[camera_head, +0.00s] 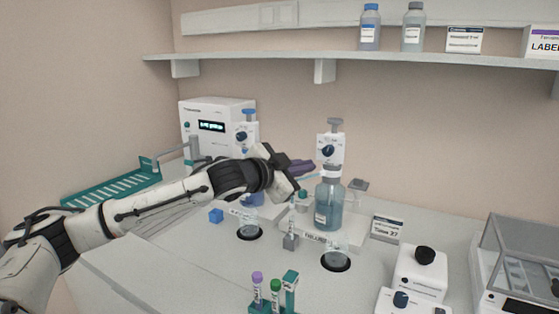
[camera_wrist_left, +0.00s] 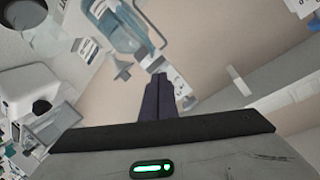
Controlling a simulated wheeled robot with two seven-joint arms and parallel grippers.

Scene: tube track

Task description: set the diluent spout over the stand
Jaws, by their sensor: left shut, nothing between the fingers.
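The diluent bottle (camera_head: 328,204) is clear with blue-grey liquid and stands right of centre, with a white dispenser head (camera_head: 330,149) bearing a dark knob. Its thin spout (camera_head: 309,178) points left, near my left fingertips; I cannot tell whether they touch it. My left gripper (camera_head: 304,168) is shut and empty, left of the dispenser head in the picture. In the left wrist view its dark fingers (camera_wrist_left: 157,98) are together, with the bottle (camera_wrist_left: 118,28) beyond them. A clear vessel (camera_head: 335,242) stands on a black round pad (camera_head: 335,262) in front of the bottle. My right gripper is out of view.
A second dispenser bottle (camera_head: 247,137) stands behind my left arm, with another black pad (camera_head: 250,233) before it. Capped tubes (camera_head: 257,284) stand at the front. A teal rack (camera_head: 115,187) lies at left. A knobbed device (camera_head: 421,272) and clear-sided box (camera_head: 525,255) are at right.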

